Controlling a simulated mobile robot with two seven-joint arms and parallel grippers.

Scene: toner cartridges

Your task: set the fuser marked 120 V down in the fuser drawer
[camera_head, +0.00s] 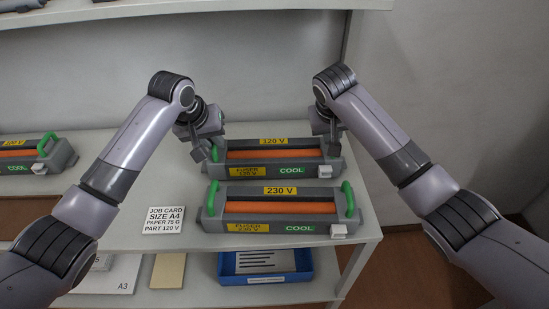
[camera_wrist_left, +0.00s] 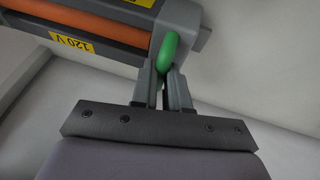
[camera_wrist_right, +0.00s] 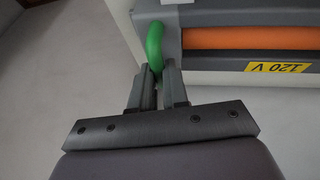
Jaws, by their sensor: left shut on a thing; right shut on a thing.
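The fuser marked 120 V (camera_head: 272,165) is a grey unit with an orange roller, yellow labels and a green COOL mark. It is at the back of the shelf in the head view, behind the 230 V fuser. My left gripper (camera_head: 211,153) is shut on its left green handle, which shows in the left wrist view (camera_wrist_left: 167,52). My right gripper (camera_head: 334,143) is shut on its right green handle, seen in the right wrist view (camera_wrist_right: 155,47). I cannot tell whether the fuser touches the shelf. No fuser drawer can be made out.
A 230 V fuser (camera_head: 280,210) sits directly in front. Another fuser (camera_head: 30,155) lies at the far left. A job card (camera_head: 164,220) reads PART 120 V. A blue tray (camera_head: 265,267) is on the lower shelf. The shelf surface (camera_head: 130,235) left of the card is bare.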

